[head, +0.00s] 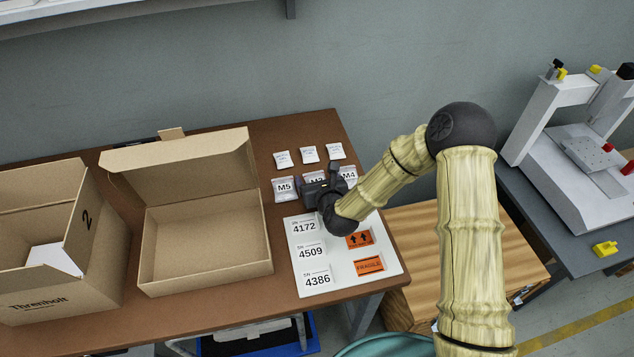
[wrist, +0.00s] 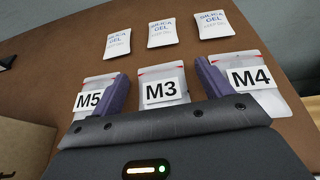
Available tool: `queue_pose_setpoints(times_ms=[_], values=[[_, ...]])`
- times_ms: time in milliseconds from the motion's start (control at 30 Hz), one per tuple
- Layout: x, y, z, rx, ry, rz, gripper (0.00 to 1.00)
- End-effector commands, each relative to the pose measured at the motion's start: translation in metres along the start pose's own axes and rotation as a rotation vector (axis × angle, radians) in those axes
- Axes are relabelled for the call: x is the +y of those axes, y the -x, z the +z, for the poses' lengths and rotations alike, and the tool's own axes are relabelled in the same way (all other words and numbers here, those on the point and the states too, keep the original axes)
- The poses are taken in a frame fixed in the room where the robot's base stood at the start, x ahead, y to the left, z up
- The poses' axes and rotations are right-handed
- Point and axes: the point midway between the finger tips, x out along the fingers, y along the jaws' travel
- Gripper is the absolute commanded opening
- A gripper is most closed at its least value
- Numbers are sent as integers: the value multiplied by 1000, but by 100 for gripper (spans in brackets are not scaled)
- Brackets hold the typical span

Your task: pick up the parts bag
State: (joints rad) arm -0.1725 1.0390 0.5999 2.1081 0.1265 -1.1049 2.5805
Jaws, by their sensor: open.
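Three white parts bags lie in a row on the brown table. They are labelled M5 (head: 284,190), M3 (head: 313,179) and M4 (head: 350,174). In the wrist view the M3 bag (wrist: 163,92) is in the middle, with the M5 bag (wrist: 91,98) on its left and the M4 bag (wrist: 252,80) on its right. My gripper (wrist: 161,72) is open and empty, its dark fingers on either side of the M3 bag in the picture. I cannot tell whether they touch it. In the head view my gripper (head: 322,188) hides part of the M3 bag.
Silica gel packets (head: 308,154) lie behind the bags. A white sheet (head: 333,282) with number labels and orange stickers (head: 369,265) lies in front. An open cardboard box (head: 206,245) stands left, with a taller Threnholt box (head: 60,287) beyond it. Wooden crate (head: 430,240) at right.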

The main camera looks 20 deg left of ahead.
Motion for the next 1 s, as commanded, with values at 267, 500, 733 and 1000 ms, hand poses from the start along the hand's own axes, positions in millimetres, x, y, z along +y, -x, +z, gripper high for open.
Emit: queue_pose_setpoints(times_ms=[267,500,733,1000], values=[[0,0,0,0,0,0,39],[0,0,0,0,0,0,29],[-1,5,12,-2,0,-1,29],[-1,24,59,-4,0,-2,29]])
